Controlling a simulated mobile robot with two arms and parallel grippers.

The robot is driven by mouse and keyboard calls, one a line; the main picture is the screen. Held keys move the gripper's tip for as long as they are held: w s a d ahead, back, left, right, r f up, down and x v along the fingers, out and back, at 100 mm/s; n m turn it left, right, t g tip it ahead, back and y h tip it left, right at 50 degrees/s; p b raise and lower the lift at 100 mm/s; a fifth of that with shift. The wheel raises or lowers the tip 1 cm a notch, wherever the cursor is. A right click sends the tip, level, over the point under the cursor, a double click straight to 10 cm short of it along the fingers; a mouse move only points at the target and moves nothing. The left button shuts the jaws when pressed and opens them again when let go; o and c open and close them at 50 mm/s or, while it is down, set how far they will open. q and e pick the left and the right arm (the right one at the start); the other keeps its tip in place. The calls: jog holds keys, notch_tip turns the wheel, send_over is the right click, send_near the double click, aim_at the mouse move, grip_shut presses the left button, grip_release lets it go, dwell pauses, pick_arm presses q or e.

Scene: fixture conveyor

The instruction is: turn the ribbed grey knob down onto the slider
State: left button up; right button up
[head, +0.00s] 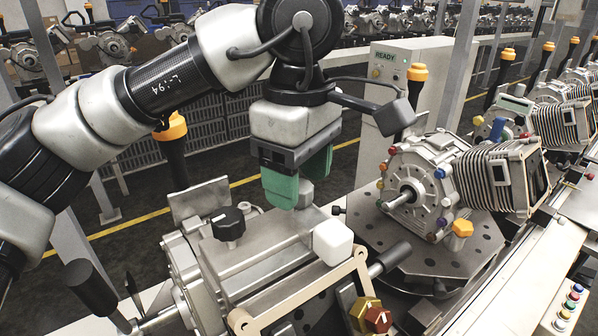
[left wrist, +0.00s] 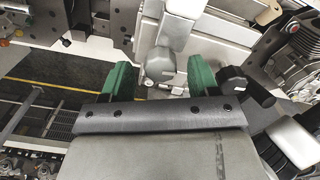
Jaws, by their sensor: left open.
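My left gripper (head: 298,186) has green fingers and comes down from above the fixture. It is open. A grey knob (head: 306,194) shows partly behind the near finger. In the left wrist view the grey knob (left wrist: 160,68) sits between the two green fingers of the left gripper (left wrist: 161,76), with a gap on each side. Its ribs are too small to make out. The metal block below it (head: 262,238) looks like the slider; the fingers hide part of where knob and block meet. My right gripper is not in view.
A black knob (head: 228,223) stands left of the fingers, close to one finger in the left wrist view (left wrist: 232,80). A white block (head: 332,242) and a beige bar (head: 300,291) are in front. An engine (head: 425,185) with coloured caps stands to the right.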

pick_arm(q)
notch_tip(320, 180, up, 11)
jog(key=shift+f+p, duration=0.15)
jog(key=shift+p, duration=0.2)
